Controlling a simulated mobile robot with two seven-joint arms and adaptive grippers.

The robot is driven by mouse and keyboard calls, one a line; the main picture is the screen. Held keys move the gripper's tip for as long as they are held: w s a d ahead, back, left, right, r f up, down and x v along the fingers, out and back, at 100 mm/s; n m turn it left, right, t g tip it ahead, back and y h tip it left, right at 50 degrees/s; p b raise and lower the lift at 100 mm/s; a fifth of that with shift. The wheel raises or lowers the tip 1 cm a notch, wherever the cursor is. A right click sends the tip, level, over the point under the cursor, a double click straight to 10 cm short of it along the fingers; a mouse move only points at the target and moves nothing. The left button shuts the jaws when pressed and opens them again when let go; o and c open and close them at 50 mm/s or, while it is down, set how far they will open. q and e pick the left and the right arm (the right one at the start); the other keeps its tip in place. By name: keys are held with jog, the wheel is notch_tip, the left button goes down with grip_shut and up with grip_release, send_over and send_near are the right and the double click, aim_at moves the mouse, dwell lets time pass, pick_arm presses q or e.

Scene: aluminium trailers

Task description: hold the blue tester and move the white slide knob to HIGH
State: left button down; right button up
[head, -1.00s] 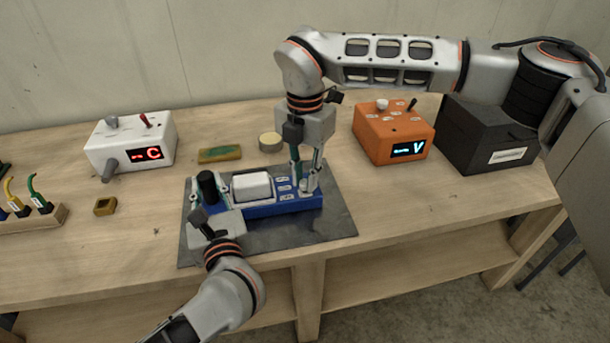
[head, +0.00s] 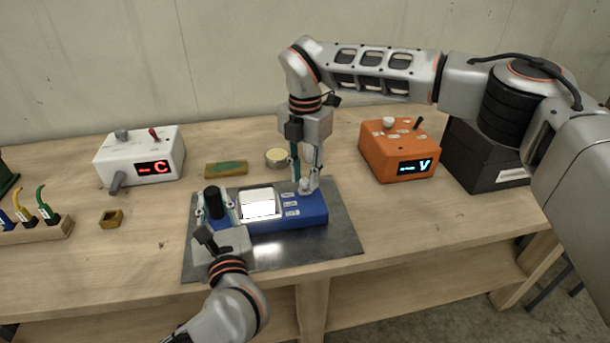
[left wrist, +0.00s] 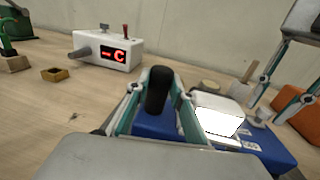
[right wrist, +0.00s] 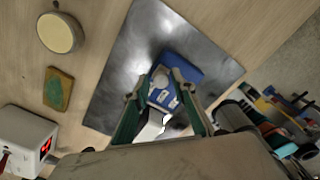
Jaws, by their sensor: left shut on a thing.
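The blue tester (head: 272,226) lies on a grey metal mat, with a black upright handle (head: 213,203) at its left end and a bright white display (head: 258,204). My left gripper (left wrist: 158,98) is shut on the handle, one finger along each side. The white slide knob (right wrist: 160,79) is near the tester's right end, beside several small labels (head: 291,204) too small to read. My right gripper (head: 305,184) points down there, its fingertips on either side of the knob; whether they press on it is unclear. The knob also shows in the left wrist view (left wrist: 263,115).
A white box (head: 140,157) with a red "C" display stands back left. An orange box (head: 398,152) with a "V" display and a black box (head: 485,160) stand right. A green-yellow block (head: 226,169) and round tin (head: 277,157) lie behind the mat (head: 340,240).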

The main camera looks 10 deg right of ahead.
aim_at(305, 180)
dwell(0.3)
notch_tip(305, 180, up, 12)
dwell(0.5)
pick_arm(q)
jog(key=c, duration=1.7)
grip_release()
jog(key=shift+s, duration=0.1)
